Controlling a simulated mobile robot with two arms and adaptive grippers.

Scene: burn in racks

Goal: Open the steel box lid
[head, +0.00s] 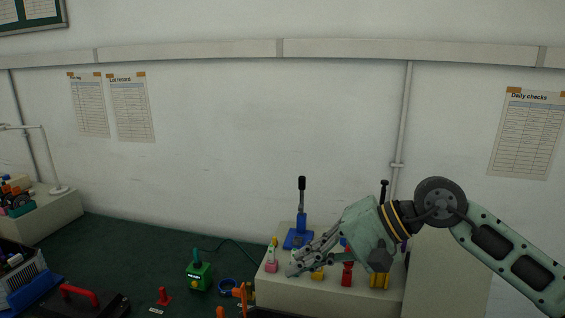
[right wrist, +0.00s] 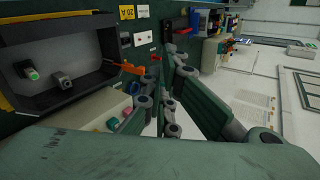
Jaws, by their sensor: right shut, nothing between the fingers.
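My right gripper (head: 295,266) reaches in from the right in the head view, its fingers together and empty, in front of the pale block at the back of the bench. In the right wrist view its grey jointed fingers (right wrist: 168,100) show in the middle. I cannot pick out a steel box lid for certain in either view. A dark grey open bin (right wrist: 28,102) with a few small parts inside lies at the left of the right wrist view; I cannot tell whether it is the steel box. My left gripper is out of view.
A pale block (head: 330,295) carries small coloured items and a blue lever press (head: 298,236). A green device (head: 199,273), a blue ring (head: 227,286) and a red piece (head: 164,296) stand left of it. The green bench top (head: 110,245) is clear towards the wall.

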